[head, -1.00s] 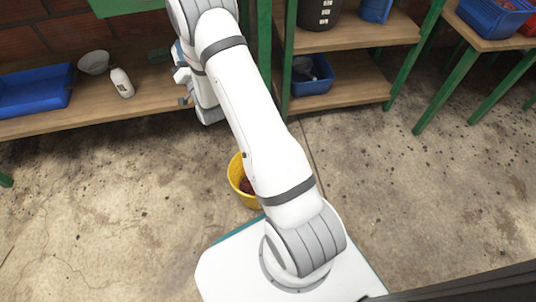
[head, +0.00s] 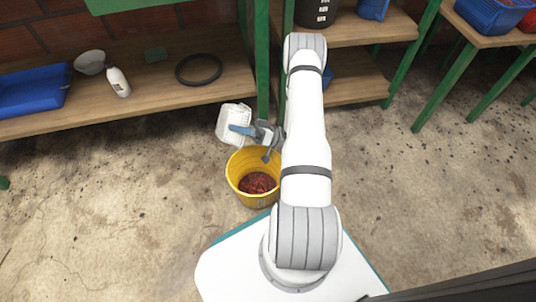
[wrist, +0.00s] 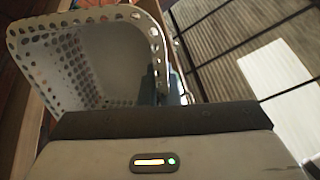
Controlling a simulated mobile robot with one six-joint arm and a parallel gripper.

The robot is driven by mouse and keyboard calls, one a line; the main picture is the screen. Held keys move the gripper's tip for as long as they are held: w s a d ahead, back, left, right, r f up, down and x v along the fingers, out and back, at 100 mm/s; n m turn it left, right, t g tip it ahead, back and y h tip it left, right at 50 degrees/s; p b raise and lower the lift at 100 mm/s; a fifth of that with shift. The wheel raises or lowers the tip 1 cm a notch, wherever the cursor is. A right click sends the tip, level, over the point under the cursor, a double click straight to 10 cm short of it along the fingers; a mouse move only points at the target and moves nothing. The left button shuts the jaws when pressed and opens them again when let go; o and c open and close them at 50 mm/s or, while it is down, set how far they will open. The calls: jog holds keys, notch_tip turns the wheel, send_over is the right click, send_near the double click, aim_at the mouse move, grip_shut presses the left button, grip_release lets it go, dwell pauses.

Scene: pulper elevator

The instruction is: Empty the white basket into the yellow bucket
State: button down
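The white basket (head: 232,122) is perforated and tilted, held just above and behind the yellow bucket's far rim in the head view. My gripper (head: 243,130) has its blue fingers closed on the basket's right side. The wrist view shows the basket (wrist: 85,72) from close up, with holes along its rim and walls; I see no pile of contents in the part that shows. The yellow bucket (head: 243,191) stands upright on the floor in front of my base, with dark red pieces (head: 258,183) inside at the bottom.
Green shelf posts (head: 262,60) rise behind the basket. Floor left of the bucket is clear.

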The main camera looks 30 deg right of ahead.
jog(key=s+d+f+n+g+y, duration=0.1)
jog(key=s+d+f+n+g, duration=0.1)
jog(key=s+g, duration=0.3)
jog(key=s+d+f+n+g+y, duration=0.1)
jog(key=s+f+n+g, duration=0.1)
jog(key=s, duration=0.4)
jog(key=a+n+g+h+p, duration=0.1)
jog(key=a+h+p, duration=0.9)
jog(key=h+p, duration=0.3)
notch_tip(320, 180, down, 8)
jog(key=a+h+b, duration=0.2)
jog(key=h+b, duration=0.8)
jog(key=b, duration=0.4)
jog(key=shift+s+n+g+h, duration=0.25)
jog(key=shift+n+g+h, duration=0.05)
jog(key=shift+g, duration=0.1)
